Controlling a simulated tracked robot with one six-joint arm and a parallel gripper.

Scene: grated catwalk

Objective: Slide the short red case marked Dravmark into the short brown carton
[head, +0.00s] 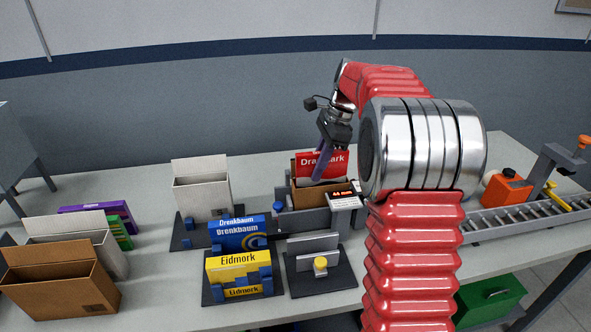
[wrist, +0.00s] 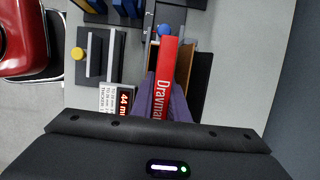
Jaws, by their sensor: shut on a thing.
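The red case marked Dravmark (head: 309,161) stands upright at the small brown carton (head: 302,196), its upper part showing above the carton's edge. My gripper (head: 317,178) reaches down from above and is shut on the case. In the wrist view, the purple fingers hold the red case (wrist: 169,73), and its white lettering runs along its top edge. The brown carton (wrist: 184,68) shows along the right side of the case there. The case's lower part is hidden, so I cannot tell how deep it sits.
The carton stands in a grey fixture (head: 302,222) with a small display (head: 344,201). To its left are a white carton (head: 203,194), blue Drenkbaum cases (head: 238,232) and a yellow Eidmork case (head: 238,265). A larger brown carton (head: 60,285) stands front left. A roller conveyor (head: 520,215) lies right.

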